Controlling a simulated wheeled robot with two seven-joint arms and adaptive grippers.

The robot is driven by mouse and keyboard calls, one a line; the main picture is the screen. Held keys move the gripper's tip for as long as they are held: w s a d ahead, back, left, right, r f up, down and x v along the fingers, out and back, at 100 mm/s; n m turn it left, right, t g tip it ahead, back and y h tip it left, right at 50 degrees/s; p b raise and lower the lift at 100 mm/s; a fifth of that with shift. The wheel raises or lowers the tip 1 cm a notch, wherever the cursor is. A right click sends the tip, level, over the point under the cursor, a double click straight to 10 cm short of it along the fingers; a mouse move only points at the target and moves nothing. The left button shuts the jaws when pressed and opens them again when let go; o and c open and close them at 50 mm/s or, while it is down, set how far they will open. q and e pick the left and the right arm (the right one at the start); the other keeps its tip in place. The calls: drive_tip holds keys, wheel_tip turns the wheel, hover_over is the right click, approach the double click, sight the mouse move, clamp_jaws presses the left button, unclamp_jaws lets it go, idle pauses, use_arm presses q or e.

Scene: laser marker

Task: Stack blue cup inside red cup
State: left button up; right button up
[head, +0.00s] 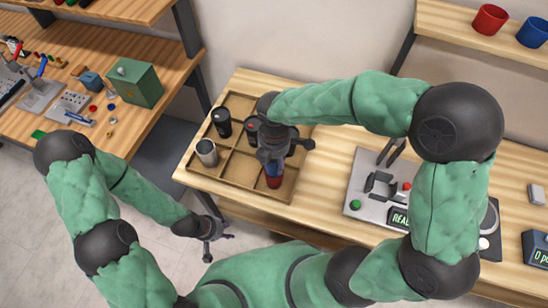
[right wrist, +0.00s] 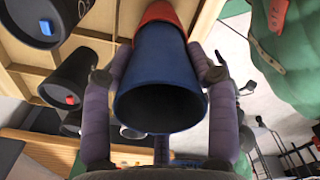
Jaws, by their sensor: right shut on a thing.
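My right gripper (head: 276,158) is over the front right part of the divided wooden tray (head: 236,186). It is shut on the blue cup (right wrist: 160,72), with one finger on each side of it in the right wrist view. The blue cup's open mouth faces that camera. The red cup (head: 273,179) is in a tray compartment, directly below the gripper. In the right wrist view the red cup (right wrist: 166,13) shows around the blue cup's far end; how deep the blue cup sits in it is hidden. My left gripper (head: 216,240) hangs empty in front of the table, fingers apart.
A black cup (head: 221,122) and a metallic-topped cup (head: 206,152) stand in the tray's left compartments. Another dark cup (head: 251,126) is close to my right gripper. A grey marking device (head: 376,190) stands right of the tray. A shelf holds another red cup (head: 490,19) and blue cup (head: 532,32).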

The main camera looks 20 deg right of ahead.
drive_tip(key=shift+f+b, duration=1)
drive_tip(key=shift+f, duration=0.75)
drive_tip(key=o, duration=0.8)
drive_tip(key=shift+o, duration=0.5)
drive_tip(key=shift+o, duration=1.1)
drive_tip(key=shift+r, duration=0.15)
wheel_tip(320, 180, up, 8)
drive_tip(key=p, duration=0.7)
drive_tip(key=shift+s, duration=0.1)
